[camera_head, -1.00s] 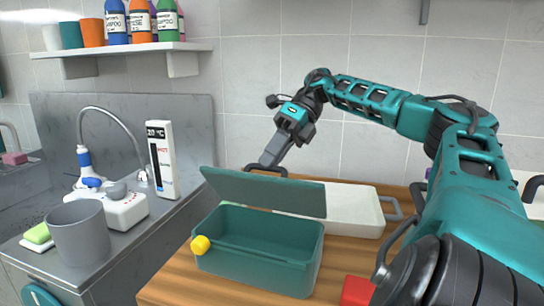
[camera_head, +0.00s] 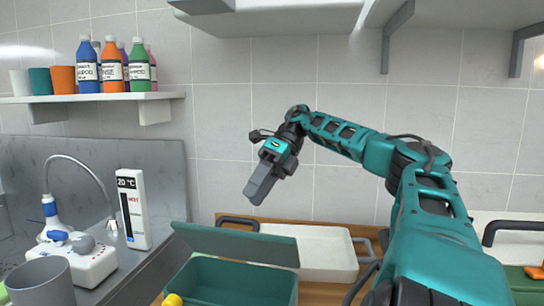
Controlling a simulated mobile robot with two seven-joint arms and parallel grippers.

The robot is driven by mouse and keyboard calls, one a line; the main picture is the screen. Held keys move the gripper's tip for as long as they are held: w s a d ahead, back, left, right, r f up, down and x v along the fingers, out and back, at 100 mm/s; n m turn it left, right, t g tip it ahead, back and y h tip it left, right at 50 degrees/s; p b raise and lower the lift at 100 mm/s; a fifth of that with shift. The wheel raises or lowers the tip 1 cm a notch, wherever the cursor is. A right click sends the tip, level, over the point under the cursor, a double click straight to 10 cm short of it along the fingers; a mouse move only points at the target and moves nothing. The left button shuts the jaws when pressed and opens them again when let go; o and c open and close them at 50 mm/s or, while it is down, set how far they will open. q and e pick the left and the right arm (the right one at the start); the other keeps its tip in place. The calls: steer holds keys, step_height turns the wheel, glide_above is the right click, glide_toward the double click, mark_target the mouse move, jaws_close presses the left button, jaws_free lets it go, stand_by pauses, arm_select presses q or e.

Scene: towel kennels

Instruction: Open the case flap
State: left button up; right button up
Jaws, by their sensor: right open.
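The teal case (camera_head: 240,285) stands on the wooden counter at the bottom of the view, its lower part cut off by the frame edge. Its flap (camera_head: 237,244) is raised and tilted up along the back side, so the inside of the case shows. A yellow knob (camera_head: 172,299) sits at the case's front left corner, partly cut off. My right gripper (camera_head: 257,190) is in the air above and behind the flap, apart from it, pointing down and to the left. It is open and holds nothing visible. My left gripper is not in view.
A white tray with dark handles (camera_head: 315,252) lies behind the case. A shelf with bottles (camera_head: 105,98) hangs above.

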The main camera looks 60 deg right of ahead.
arm_select(q)
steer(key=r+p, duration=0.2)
steer(key=p, duration=0.1)
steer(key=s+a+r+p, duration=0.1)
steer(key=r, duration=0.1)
steer(key=shift+p, duration=0.3)
arm_select(e)
steer(key=v, duration=0.7)
steer(key=shift+d+r, duration=0.3)
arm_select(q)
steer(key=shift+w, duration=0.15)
arm_select(e)
steer(key=shift+s, duration=0.1)
steer(key=shift+c, duration=0.3)
